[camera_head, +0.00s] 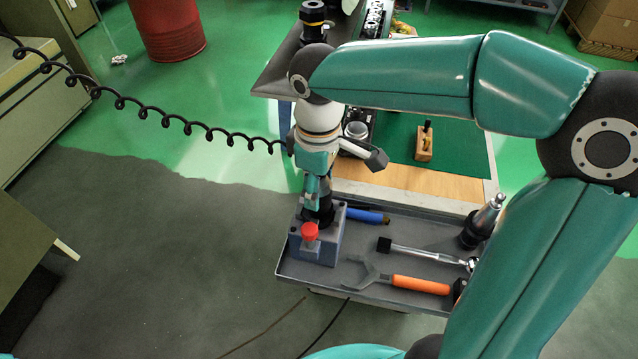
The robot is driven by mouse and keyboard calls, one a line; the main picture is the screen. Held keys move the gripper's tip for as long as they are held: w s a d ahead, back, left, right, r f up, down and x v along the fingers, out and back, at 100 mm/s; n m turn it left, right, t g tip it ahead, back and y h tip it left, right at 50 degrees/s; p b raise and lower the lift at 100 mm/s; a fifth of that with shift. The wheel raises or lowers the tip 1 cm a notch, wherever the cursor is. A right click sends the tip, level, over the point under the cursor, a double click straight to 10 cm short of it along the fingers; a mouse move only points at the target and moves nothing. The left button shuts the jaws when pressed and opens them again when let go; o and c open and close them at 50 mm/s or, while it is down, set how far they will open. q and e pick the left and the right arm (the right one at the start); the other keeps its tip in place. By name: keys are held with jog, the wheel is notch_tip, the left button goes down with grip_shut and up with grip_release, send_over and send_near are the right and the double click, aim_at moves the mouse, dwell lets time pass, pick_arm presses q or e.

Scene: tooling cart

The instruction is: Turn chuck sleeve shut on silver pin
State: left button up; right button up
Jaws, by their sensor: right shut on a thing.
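My right gripper (318,196) points down over a blue-grey block (316,247) at the left end of the grey tray. It is shut on the black chuck sleeve (319,214), which stands upright on top of the block. The fingers and wrist cover much of the sleeve. I cannot make out a silver pin in the sleeve; that spot is hidden by the gripper. A black tool holder with a silver upper part (486,220) stands at the tray's right end. My left gripper is not in view.
The block carries a red knob (310,232) in front. On the tray (340,279) lie a blue-handled tool (367,216), a ratchet (422,252) and an orange-handled wrench (420,285). A green mat (455,165) lies behind. A coiled black cable (165,122) hangs at left.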

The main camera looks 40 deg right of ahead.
jog(key=o, duration=1.2)
jog(key=shift+c, duration=0.2)
jog(key=shift+r, duration=0.1)
notch_tip(320, 180, up, 12)
jog(key=shift+f, duration=0.1)
